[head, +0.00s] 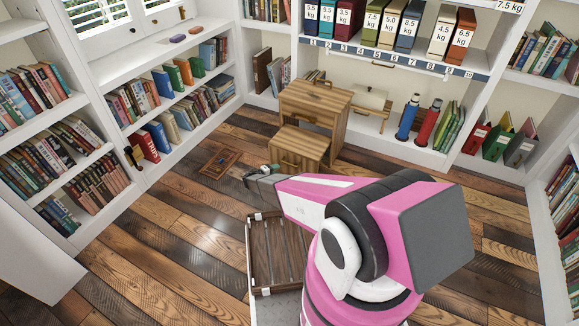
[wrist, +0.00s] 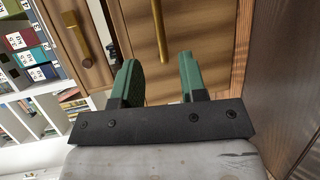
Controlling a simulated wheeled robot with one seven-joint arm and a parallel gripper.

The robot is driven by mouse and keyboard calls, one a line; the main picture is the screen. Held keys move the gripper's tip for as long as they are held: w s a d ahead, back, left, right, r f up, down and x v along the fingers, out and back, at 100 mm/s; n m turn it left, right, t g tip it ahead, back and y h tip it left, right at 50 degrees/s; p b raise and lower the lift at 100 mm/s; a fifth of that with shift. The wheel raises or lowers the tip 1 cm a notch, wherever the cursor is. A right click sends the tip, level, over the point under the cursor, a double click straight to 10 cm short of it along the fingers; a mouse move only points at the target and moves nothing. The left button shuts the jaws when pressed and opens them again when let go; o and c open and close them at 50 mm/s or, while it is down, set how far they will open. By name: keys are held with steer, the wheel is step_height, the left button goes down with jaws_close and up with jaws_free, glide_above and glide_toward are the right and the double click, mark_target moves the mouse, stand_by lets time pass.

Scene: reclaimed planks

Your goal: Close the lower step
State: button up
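The wooden step unit (head: 315,100) stands against the back shelves. Its lower step (head: 299,142) juts out in front of the taller upper part, so it is open. A brass bar handle is on the lower step's front. My gripper (head: 262,172) is low, just in front and left of the lower step. In the wrist view my gripper (wrist: 159,72) has its two green fingers apart with nothing between the tips. A brass handle (wrist: 160,30) on a wooden front shows ahead of the gap. Whether a finger touches the wood I cannot tell.
A second brass handle (wrist: 77,36) on another wooden front is at upper left in the wrist view. A small wooden framed piece (head: 221,162) lies on the plank floor. Blue and red bottles (head: 408,117) stand on the right.

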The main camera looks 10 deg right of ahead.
mark_target(299, 156)
steer(key=x, duration=1)
steer(key=shift+w+d, duration=0.1)
steer(key=shift+d, duration=0.15)
jaws_close()
